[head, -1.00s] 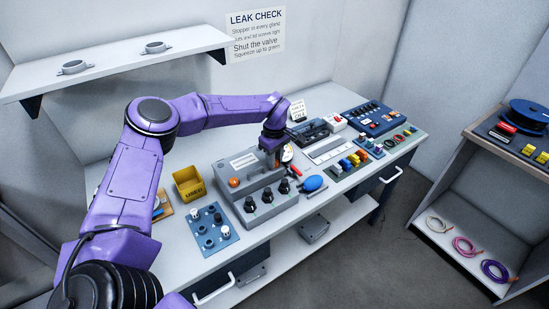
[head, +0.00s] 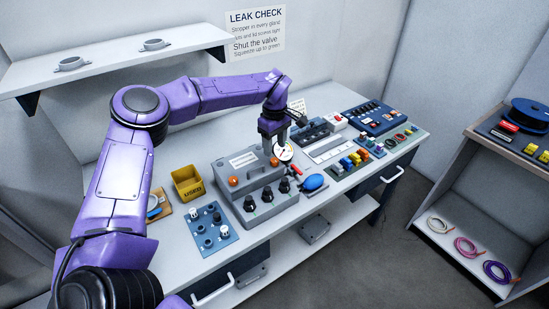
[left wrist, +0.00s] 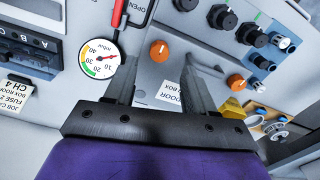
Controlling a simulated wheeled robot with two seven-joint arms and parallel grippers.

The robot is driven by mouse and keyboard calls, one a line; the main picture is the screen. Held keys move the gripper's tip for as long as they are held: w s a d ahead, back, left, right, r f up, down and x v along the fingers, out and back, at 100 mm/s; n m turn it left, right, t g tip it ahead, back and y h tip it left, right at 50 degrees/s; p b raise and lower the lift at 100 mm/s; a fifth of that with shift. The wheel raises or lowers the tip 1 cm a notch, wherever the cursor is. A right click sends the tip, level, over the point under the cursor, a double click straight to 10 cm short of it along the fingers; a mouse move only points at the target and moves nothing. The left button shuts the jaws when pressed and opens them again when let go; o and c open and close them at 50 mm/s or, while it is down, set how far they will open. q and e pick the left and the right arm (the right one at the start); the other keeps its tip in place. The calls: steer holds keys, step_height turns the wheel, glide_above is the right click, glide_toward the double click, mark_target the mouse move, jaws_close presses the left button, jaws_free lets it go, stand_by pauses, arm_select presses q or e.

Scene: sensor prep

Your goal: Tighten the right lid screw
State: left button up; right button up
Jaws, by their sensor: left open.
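The right lid screw (head: 274,162) is an orange knob on the grey box (head: 222,168), at the lid end near the gauge. In the left wrist view the right lid screw (left wrist: 159,50) shows between and beyond the fingertips. The left lid screw (head: 233,181) is also orange; it shows in the left wrist view (left wrist: 236,82) too. My left gripper (head: 268,149) is open and empty, pointing down above the right part of the box; in the left wrist view its fingers (left wrist: 160,68) stand apart. My right gripper is not in view.
A round gauge (head: 284,152) and a red-handled valve (head: 296,170) stand close beside my left gripper. Black gland knobs (head: 267,195) line the box front. A blue squeeze bulb (head: 314,182), a yellow bin (head: 187,184) and a blue stopper board (head: 211,229) are nearby.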

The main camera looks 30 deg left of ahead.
mark_target(275, 160)
arm_select(q)
steer(key=shift+r, duration=2.3)
